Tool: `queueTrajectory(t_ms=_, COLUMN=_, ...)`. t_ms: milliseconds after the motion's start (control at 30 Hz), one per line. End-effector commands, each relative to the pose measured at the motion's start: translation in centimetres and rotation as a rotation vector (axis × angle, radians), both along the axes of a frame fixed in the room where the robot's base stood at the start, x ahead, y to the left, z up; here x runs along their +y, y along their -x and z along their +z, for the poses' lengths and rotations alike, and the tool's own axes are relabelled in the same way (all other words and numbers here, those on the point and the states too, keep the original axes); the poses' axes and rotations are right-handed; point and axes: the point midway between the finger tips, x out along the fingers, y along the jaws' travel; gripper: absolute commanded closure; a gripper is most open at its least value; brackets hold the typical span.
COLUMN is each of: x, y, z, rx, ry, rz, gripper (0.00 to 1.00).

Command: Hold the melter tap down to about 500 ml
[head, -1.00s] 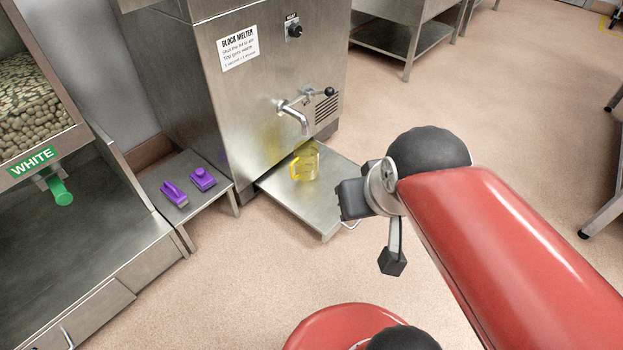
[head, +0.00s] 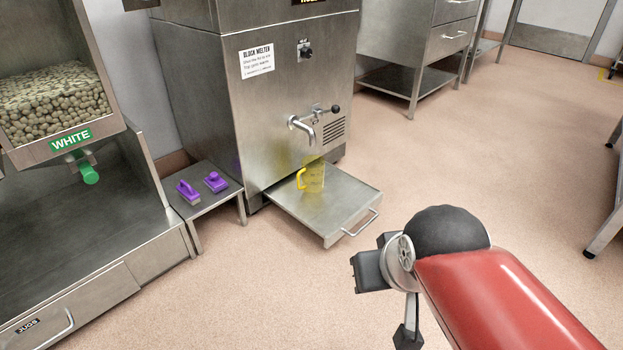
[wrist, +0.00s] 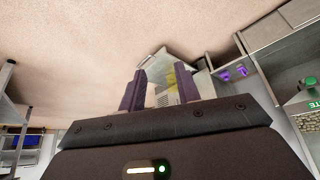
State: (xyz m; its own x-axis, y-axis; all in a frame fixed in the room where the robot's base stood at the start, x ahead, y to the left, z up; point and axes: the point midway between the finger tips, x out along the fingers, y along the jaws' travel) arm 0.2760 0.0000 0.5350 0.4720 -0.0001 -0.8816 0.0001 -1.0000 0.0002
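The block melter (head: 270,105) is a steel cabinet with a tap (head: 302,128) on its front. The tap's lever ends in a black knob (head: 335,109) to the right of the spout. A yellow see-through jug (head: 314,176) stands upright under the spout, its handle to the left. I see no stream from the tap, and the jug's level cannot be read. In the wrist view my gripper (wrist: 161,90) is open, its two dark fingers apart with nothing between them. It is well away from the tap. The jug shows small and yellow beyond the fingers (wrist: 172,80).
The jug is on a steel pull-out shelf (head: 290,210) with a front handle. Two purple tools (head: 188,192) (head: 216,182) lie on a low side stand. A hopper labelled WHITE (head: 70,140) is at the left. Open floor (head: 270,290) lies before the melter.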

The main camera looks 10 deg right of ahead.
Motion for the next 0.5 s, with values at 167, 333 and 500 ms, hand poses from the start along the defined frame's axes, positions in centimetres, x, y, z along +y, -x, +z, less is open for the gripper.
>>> queueTrajectory(t_ms=167, x=0.0, y=0.0, z=1.4, rx=0.000, ry=0.000, rz=0.000, gripper=0.92)
queueTrajectory(t_ms=333, x=0.0, y=0.0, z=5.7, rx=0.000, ry=0.000, rz=0.000, gripper=1.00)
queueTrajectory(t_ms=500, x=0.0, y=0.0, z=11.3, rx=-0.001, ry=0.000, rz=0.000, gripper=1.00)
